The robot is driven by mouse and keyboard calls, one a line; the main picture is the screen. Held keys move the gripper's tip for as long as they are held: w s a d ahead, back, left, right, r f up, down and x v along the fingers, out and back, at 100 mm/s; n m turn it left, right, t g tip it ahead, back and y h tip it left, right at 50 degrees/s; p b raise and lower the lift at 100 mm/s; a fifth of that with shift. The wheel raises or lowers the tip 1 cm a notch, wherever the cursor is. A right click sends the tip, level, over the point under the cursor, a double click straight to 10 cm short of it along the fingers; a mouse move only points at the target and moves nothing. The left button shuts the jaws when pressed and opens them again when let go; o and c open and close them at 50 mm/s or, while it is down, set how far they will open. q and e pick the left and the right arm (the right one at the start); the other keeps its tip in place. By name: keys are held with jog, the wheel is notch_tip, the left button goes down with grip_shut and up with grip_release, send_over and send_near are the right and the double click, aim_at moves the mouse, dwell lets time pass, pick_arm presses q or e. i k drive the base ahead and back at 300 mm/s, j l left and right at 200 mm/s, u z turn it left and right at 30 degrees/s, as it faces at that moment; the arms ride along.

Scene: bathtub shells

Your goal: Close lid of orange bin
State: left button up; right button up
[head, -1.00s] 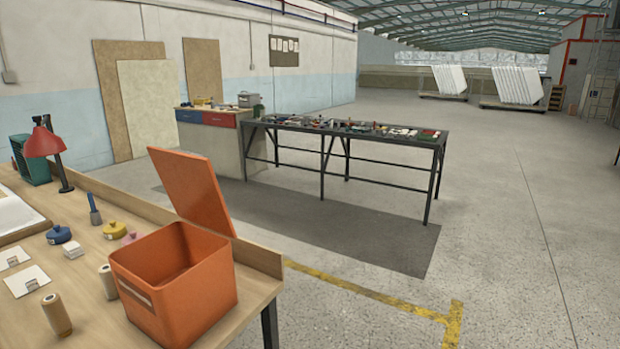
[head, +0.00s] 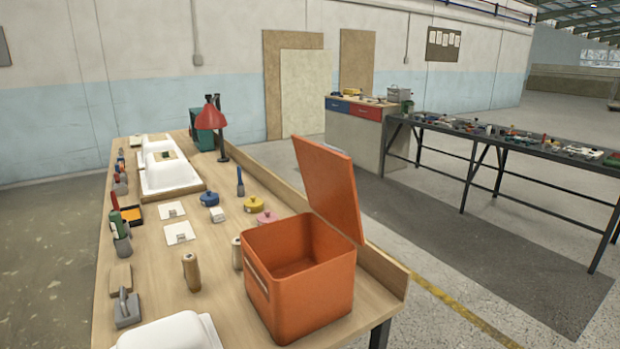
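The orange bin (head: 303,296) stands on the wooden workbench near its right edge. Its lid (head: 329,187) is open, standing up and tilted back from the right rear side of the bin. The inside of the bin looks empty as far as I can see. Neither of my grippers is in view.
The workbench (head: 146,260) has a raised edge along its right side. A dark metal table (head: 500,148) with tools stands behind. Floor shows at left.

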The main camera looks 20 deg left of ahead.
aim_at(327, 172)
jog(key=i+l+u, duration=0.25)
jog(key=u, duration=0.15)
jog(key=i+l+u, duration=0.6)
jog(key=l+u, duration=0.15)
jog(key=i+l+u, duration=0.15)
jog(key=l+u, duration=0.2)
jog(key=l, duration=0.2)
